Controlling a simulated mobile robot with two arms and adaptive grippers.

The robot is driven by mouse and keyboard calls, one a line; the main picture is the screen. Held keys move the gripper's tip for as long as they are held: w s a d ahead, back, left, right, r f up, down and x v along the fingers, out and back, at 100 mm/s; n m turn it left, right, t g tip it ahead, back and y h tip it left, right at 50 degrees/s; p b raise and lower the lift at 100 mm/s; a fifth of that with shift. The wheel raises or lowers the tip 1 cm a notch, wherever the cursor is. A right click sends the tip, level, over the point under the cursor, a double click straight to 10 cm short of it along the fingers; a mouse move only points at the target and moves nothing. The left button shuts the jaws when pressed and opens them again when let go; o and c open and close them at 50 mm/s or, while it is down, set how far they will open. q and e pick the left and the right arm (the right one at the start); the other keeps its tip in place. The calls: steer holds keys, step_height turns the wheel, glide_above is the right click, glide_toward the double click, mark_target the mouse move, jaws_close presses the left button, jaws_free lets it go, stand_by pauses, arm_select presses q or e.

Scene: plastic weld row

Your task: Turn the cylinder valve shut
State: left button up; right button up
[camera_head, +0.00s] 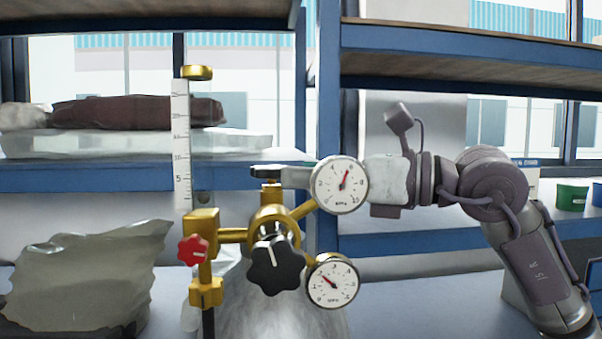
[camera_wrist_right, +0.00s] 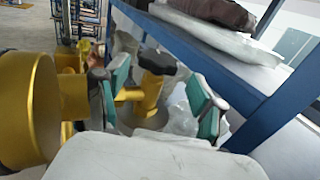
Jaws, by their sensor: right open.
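The gas cylinder (camera_head: 265,305) stands upright, with a gold valve and regulator in front of its top. A dark valve handwheel (camera_head: 268,168) sits on a gold stem above the regulator; in the right wrist view the black handwheel (camera_wrist_right: 157,61) lies ahead between the finger lines. My right gripper (camera_head: 292,176) reaches in from the right at handwheel height, partly hidden behind the upper gauge (camera_head: 340,185). In its wrist view the teal-padded fingers (camera_wrist_right: 160,92) are spread wide, with nothing clamped between them. Whether they touch the handwheel is unclear. My left gripper is not in view.
A black star knob (camera_head: 275,265), a lower gauge (camera_head: 332,282), a red knob (camera_head: 194,250) and a clear flow tube (camera_head: 181,145) crowd the regulator. A wrapped block (camera_head: 80,280) stands left. Blue shelving (camera_head: 420,40) runs behind and overhead.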

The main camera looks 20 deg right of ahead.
mark_target(252, 176)
steer(key=w+d+n+g+y+p, duration=0.45)
steer(key=d+n+g, duration=0.35)
steer(key=g, duration=0.5)
steer(key=shift+n, duration=0.5)
steer(key=a+p, duration=0.1)
steer(key=a, duration=0.3)
steer(key=a+p, duration=0.1)
steer(key=a, duration=0.4)
steer(key=s+a+p, duration=0.1)
steer(key=a, duration=0.3)
steer(key=shift+a+f, duration=0.2)
steer(key=shift+a, duration=0.05)
steer(key=shift+a+f, duration=0.1)
steer(key=shift+a, duration=0.4)
steer(key=c, duration=0.7)
steer(key=shift+a, duration=0.1)
steer(key=c, duration=0.3)
